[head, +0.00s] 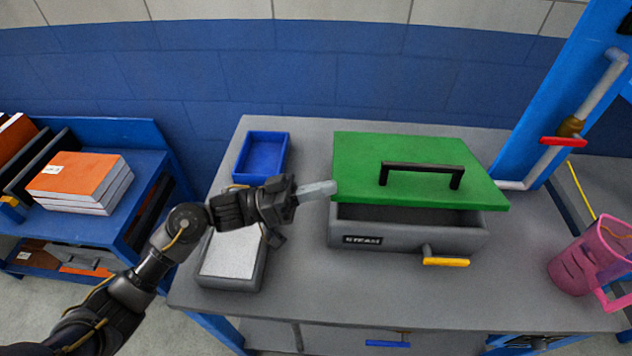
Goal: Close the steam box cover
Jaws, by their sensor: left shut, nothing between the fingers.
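The steam box (405,236) is a grey box with a "STEAM" label on its front, standing on the grey table. Its green cover (350,160) with a black handle (421,169) lies over the top, tilted, with a gap at the front that shows the dark inside. My left gripper (332,188) is shut, with its light fingertips at the cover's left edge, near the front corner. They look close to or touching the cover; I cannot tell which. My right gripper does not show.
A blue tray (262,157) and a grey box with a pale top (232,252) stand left of the steam box. A yellow-handled valve (445,262) sticks out of the box front. A pink jug (592,257) stands at the right. The table front is clear.

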